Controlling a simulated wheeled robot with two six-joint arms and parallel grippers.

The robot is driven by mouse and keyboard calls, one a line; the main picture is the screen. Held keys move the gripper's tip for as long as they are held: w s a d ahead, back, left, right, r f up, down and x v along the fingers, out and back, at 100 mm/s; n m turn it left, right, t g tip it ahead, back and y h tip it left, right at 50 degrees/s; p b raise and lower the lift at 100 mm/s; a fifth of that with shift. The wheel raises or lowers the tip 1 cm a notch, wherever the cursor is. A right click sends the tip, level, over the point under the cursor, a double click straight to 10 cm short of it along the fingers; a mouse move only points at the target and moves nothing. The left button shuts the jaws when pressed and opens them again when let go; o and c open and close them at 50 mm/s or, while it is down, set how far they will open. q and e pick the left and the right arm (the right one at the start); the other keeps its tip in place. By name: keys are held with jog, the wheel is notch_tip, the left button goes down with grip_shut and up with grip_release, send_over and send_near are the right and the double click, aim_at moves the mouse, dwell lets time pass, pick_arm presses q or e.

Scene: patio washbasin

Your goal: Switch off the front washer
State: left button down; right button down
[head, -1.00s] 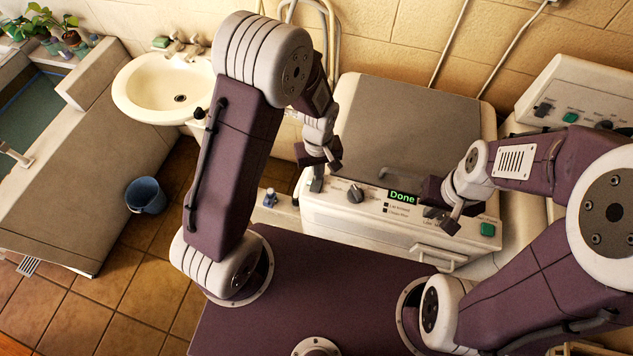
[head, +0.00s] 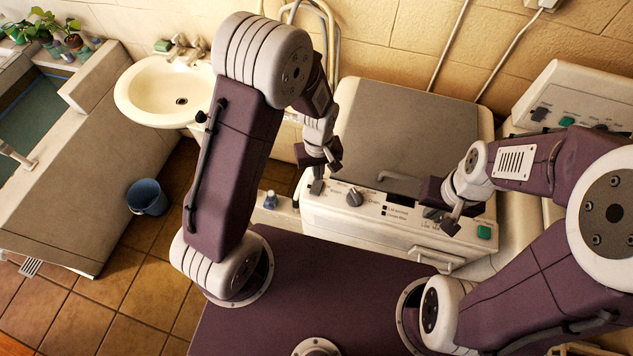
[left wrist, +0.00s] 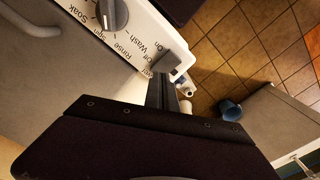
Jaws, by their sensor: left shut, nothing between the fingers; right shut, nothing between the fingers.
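The front washer (head: 318,213) stands before me, lid closed. Its panel has a round dial (head: 354,197), a green button (head: 484,232) and a grey switch (head: 317,187) at the left end. The display strip (head: 401,199) is dark. In the left wrist view the switch (left wrist: 166,62) sits beside the "On" and "Off" labels. My left gripper (head: 329,165) is shut and empty, right at the switch; its fingers (left wrist: 161,92) partly cover the switch, and I cannot tell whether they touch. My right gripper (head: 449,226) is shut and empty over the panel's right part, hiding some markings.
A second washer (head: 560,95) stands at the right, partly behind my right arm. A sink (head: 150,110) is at the back left, with a blue bucket (head: 147,197) on the tiled floor. A small bottle (head: 270,200) stands left of the front washer.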

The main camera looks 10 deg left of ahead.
notch_tip(320, 180, up, 4)
jog(key=p, duration=0.3)
dwell(0.4)
jog(key=shift+f, duration=0.1)
